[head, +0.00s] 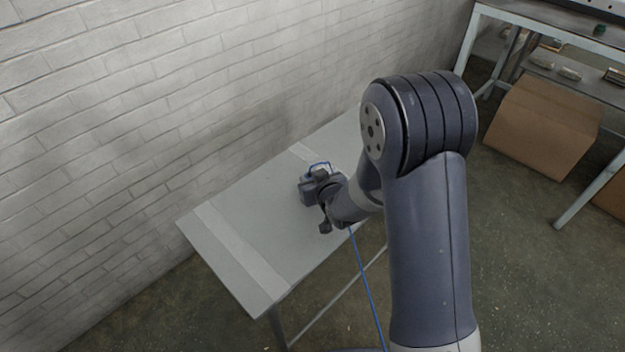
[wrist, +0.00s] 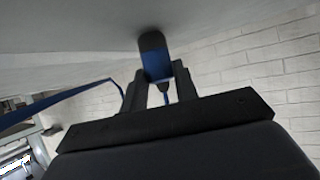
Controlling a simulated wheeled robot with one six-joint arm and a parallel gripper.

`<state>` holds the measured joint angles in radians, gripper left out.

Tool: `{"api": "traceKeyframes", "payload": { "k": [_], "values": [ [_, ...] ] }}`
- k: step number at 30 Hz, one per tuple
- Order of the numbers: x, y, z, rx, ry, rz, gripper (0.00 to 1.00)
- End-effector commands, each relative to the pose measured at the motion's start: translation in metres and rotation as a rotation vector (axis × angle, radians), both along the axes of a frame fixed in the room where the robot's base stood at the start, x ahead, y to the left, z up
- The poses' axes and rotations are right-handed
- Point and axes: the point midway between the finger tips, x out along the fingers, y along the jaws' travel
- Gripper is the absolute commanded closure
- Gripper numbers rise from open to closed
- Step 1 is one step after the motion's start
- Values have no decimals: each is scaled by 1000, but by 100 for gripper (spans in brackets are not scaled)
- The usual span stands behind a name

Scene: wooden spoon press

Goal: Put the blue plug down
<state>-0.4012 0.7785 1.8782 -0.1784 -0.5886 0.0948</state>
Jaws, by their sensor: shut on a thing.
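The blue plug (wrist: 156,58), with a black end, is between the two fingers of my gripper (wrist: 159,70) in the wrist view. My gripper is shut on its sides. The plug's black end points to the grey surface at the top of that view; whether they touch, I cannot tell. In the head view my gripper (head: 318,190) is over the grey table (head: 245,235), near its right long edge. The plug itself is hard to make out there. A blue cable (head: 366,285) loops at the gripper and hangs down past the table edge; it also shows in the wrist view (wrist: 70,98).
A white brick wall (head: 150,100) runs behind the table. The table's near left part is bare. A cardboard box (head: 543,125) stands on the floor at the right, beside a metal shelf bench (head: 560,30) with small items on it.

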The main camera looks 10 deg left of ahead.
Motion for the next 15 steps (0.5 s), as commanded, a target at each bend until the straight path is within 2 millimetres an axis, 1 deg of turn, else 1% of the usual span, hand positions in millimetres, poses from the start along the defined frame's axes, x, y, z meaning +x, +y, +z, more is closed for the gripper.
{"api": "traceKeyframes", "payload": {
  "k": [8,12,13,15],
  "values": [
    [0,0,-2,1,-2,0,95],
    [0,0,-6,1,-2,0,95],
    [0,0,-5,1,-2,0,71],
    [0,0,-4,0,-1,0,65]
  ]
}}
